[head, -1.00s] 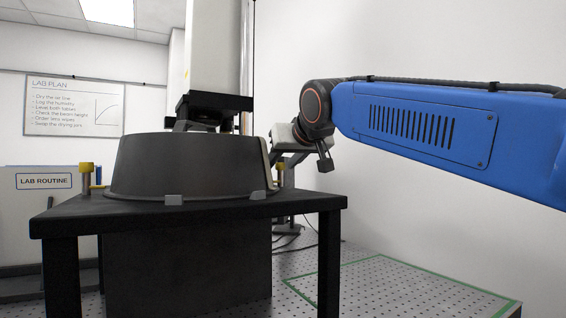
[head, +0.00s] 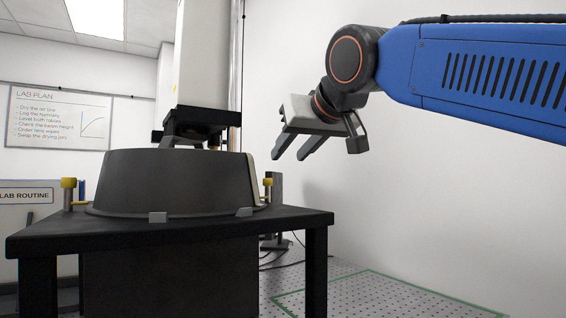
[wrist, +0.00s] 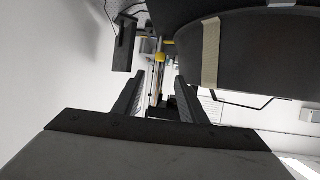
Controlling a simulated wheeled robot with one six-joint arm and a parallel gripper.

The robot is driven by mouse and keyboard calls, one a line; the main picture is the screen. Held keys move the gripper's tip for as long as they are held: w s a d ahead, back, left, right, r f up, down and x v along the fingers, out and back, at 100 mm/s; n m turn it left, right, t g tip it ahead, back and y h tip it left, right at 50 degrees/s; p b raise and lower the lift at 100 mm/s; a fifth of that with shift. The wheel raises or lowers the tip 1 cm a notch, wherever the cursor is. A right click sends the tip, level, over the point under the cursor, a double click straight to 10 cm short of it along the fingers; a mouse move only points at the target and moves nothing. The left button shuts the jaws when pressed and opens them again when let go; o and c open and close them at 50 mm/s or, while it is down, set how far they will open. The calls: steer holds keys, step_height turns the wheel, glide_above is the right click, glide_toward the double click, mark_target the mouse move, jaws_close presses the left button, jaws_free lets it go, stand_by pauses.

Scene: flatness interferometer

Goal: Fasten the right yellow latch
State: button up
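The right yellow latch (head: 267,183) is a small yellow-topped post at the right edge of the dark round housing (head: 175,182). In the wrist view its yellow cap (wrist: 160,57) and pale stem show beyond and between my fingers. Whether the latch is fastened cannot be told. My gripper (head: 289,157) is above and slightly right of the latch in the head view, with its fingers pointing down and left. In the wrist view my gripper (wrist: 158,77) has its two dark fingers apart with nothing held between them.
The housing stands on a black table (head: 170,232). Another yellow-topped post (head: 68,186) is at its left. A dark-and-white column (head: 203,90) rises behind the housing. A grey upright part (head: 277,186) stands just behind the right latch. Open space lies right of the table.

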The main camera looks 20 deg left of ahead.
steer(key=shift+v, duration=1.55)
